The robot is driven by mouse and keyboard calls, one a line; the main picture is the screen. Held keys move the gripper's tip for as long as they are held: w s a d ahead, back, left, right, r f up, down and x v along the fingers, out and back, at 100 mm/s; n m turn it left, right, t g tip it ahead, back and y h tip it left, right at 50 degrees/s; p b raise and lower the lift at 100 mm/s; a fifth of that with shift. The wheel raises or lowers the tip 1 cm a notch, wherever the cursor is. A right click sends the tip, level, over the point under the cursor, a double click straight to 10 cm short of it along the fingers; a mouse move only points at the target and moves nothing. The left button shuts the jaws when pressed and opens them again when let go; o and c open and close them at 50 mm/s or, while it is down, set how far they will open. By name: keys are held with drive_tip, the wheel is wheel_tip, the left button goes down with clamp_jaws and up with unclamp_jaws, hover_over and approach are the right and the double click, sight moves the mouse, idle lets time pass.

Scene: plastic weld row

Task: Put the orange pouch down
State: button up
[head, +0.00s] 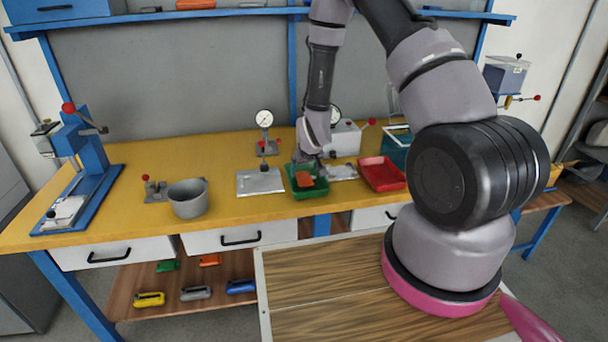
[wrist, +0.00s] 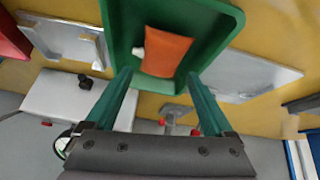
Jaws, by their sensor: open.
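The orange pouch (wrist: 165,52) lies in the green tray (wrist: 225,20), flat on its floor in the wrist view. In the head view the pouch (head: 304,180) shows inside the tray (head: 310,191) on the yellow bench. My gripper (wrist: 158,78) is open, with its two green fingers apart at the tray's near side and the pouch seen between and beyond them. No finger appears to touch the pouch. In the head view my gripper (head: 308,160) is just above the tray, its fingertips too small to make out. A small white thing (wrist: 138,53) shows at the pouch's left edge.
A red tray (head: 381,174) stands right of the green tray, and a metal plate (head: 260,182) lies to its left. A gauge stand (head: 265,135) is behind. A grey pot (head: 188,198) and a blue press (head: 85,150) stand farther left. Bare bench (head: 130,205) lies between them.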

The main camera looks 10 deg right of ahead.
drive_tip(key=s+d+r+m, duration=0.1)
drive_tip(key=s+r, duration=0.2)
drive_tip(key=r, duration=0.7)
drive_tip(key=s+d+r+m+y, duration=0.1)
drive_tip(key=s+r, duration=0.2)
drive_tip(key=r, duration=0.7)
drive_tip(key=s+d+r+m, duration=0.1)
drive_tip(key=s+r, duration=0.2)
drive_tip(key=r, duration=0.7)
drive_tip(key=s+d+r+m+y, duration=0.1)
drive_tip(key=s+d+r+m, duration=0.2)
drive_tip(key=s+r, duration=1.2)
drive_tip(key=s, duration=0.4)
drive_tip(key=shift+s+d+r+t, duration=0.2)
drive_tip(key=shift+s+d+t, duration=0.1)
drive_tip(key=shift+t, duration=0.1)
